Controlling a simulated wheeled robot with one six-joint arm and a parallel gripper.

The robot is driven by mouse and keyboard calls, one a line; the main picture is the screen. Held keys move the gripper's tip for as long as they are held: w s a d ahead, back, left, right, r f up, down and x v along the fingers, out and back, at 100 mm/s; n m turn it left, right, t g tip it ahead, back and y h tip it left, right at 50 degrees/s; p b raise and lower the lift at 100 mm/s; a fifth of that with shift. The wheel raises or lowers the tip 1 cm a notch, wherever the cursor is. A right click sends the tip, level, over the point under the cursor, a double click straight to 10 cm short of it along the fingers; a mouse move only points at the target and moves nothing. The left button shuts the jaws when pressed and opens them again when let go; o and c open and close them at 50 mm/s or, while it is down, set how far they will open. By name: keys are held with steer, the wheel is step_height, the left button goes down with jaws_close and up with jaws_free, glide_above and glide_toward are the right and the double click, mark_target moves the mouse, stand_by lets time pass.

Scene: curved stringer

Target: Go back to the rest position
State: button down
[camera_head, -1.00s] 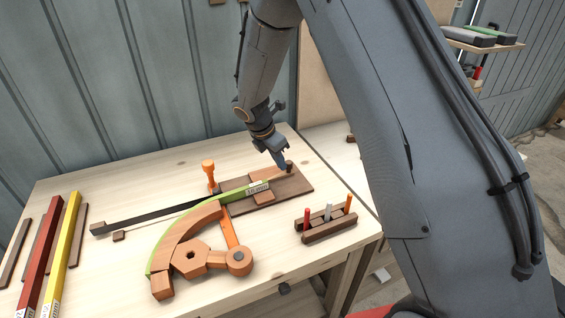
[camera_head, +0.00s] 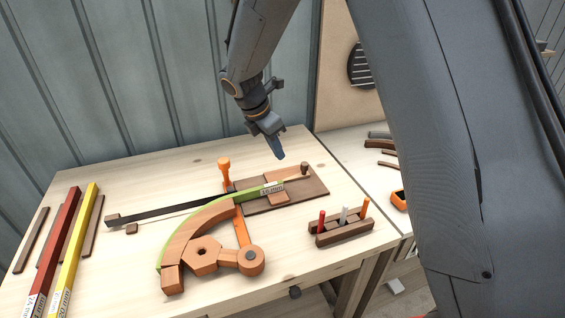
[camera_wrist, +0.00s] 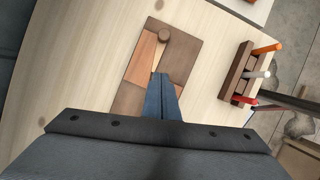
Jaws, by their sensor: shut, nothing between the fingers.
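My gripper (camera_head: 278,153) is shut and empty, raised above the back right of the workbench (camera_head: 130,172). The same board (camera_head: 312,189) lies below and to the right of my gripper in the head view, and the two look apart. A green strip (camera_head: 194,215) lies along a curved wooden form (camera_head: 197,228) and reaches onto the board.
An orange clamp handle (camera_head: 225,168) stands behind the form. A dark bar (camera_head: 165,210) lies to the left. Red (camera_head: 58,240) and yellow (camera_head: 77,245) bars lie at far left. A wooden holder (camera_head: 343,233) with several coloured sticks stands at the right front.

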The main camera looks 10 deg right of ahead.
steer(key=shift+v, duration=0.85)
steer(key=s+d+f+m+y+b, duration=0.1)
steer(key=s+d+m+y, duration=0.1)
steer(key=s+d+m, duration=0.4)
steer(key=s+d+f+m+y+b, duration=0.1)
steer(key=s+d+m, duration=0.6)
steer(key=s+m, duration=1)
steer(key=shift+s+f+m+g+y, duration=0.3)
steer(key=shift+f+y, duration=0.1)
steer(key=shift+f, duration=0.3)
